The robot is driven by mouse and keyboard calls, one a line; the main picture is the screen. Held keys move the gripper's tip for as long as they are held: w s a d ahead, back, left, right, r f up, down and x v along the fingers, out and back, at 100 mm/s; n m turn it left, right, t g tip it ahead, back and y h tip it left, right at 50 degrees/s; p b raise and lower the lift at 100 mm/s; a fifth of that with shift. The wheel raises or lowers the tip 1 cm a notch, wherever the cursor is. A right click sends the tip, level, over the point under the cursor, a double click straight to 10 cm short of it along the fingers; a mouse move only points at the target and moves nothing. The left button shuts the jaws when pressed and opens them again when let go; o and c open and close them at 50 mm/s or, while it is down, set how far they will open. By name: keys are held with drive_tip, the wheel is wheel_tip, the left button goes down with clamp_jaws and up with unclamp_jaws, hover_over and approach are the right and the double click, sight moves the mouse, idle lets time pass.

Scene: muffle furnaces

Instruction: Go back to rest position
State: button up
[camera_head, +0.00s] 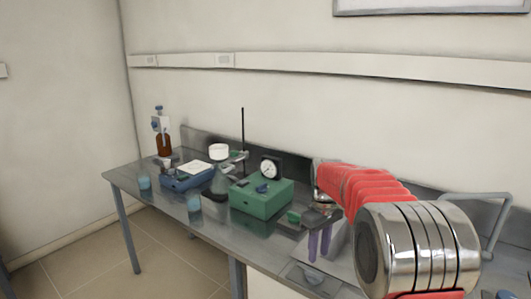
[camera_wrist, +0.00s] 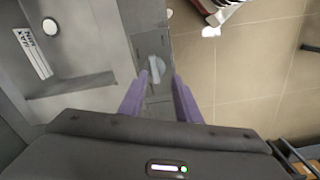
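My gripper (camera_head: 319,252) points downward at the front edge of the bench (camera_head: 160,192) in the head view, with its two purple fingers apart. In the wrist view my gripper (camera_wrist: 160,77) also shows its fingers spread, with nothing held between them. A small pale, clear-looking object (camera_wrist: 156,68) lies below, beyond the fingertips; I cannot tell what it is. My red and silver arm covers the right part of the bench in the head view.
Left of my gripper stand a green box (camera_head: 262,199) with a dial gauge, a flask (camera_head: 218,183), a blue device (camera_head: 187,180), a brown bottle (camera_head: 163,144) and two small beakers (camera_head: 193,203). Tiled floor (camera_wrist: 245,80) lies open beside the bench.

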drive_tip(key=s+r+m+t, duration=0.2)
drive_tip(key=s+r+m, duration=0.1)
drive_tip(key=s, duration=1.4)
drive_tip(key=s+r+m+t, duration=0.3)
drive_tip(key=s+r+m, duration=0.1)
drive_tip(key=s, duration=1.3)
drive_tip(key=shift+s+a+r+t, duration=0.25)
drive_tip(key=shift+r+t, duration=0.05)
drive_tip(key=shift+r, duration=0.35)
